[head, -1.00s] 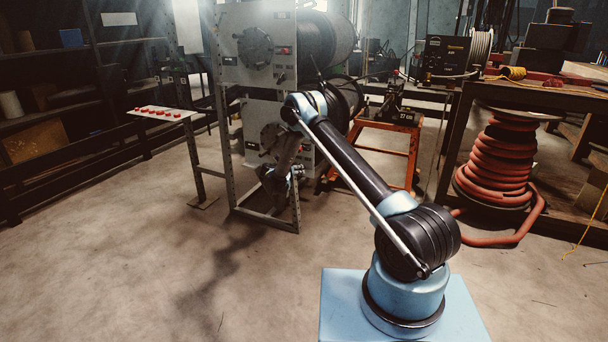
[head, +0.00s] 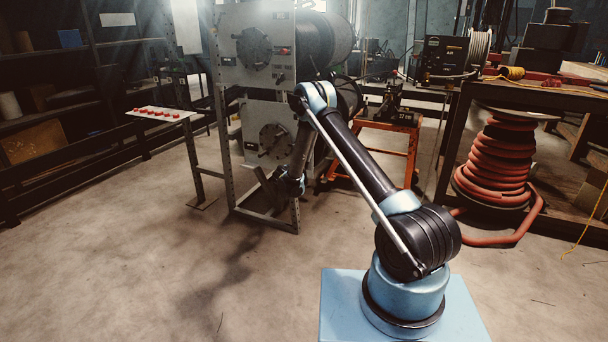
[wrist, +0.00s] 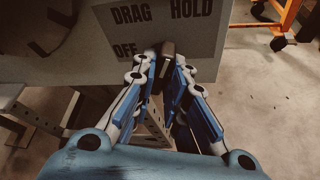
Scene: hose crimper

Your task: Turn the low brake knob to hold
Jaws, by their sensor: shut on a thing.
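The low brake knob (wrist: 168,51) is a small dark bar on a grey panel. In the wrist view it stands between the blue fingertips of my gripper (wrist: 166,60), which is shut on it. The printed words DRAG and HOLD are above it, to the left and right, and OFF is at its left. The knob looks near upright in this view; I cannot tell exactly which word it points at. In the head view my gripper (head: 287,183) is at the lower right of the lower reel panel (head: 254,146); the knob is hidden there behind my arm.
The upper reel panel (head: 230,72) with its own controls is above. An orange stand (head: 408,155) is just right of the rack. A coiled red hose (head: 495,165) is at right. The floor in front is clear.

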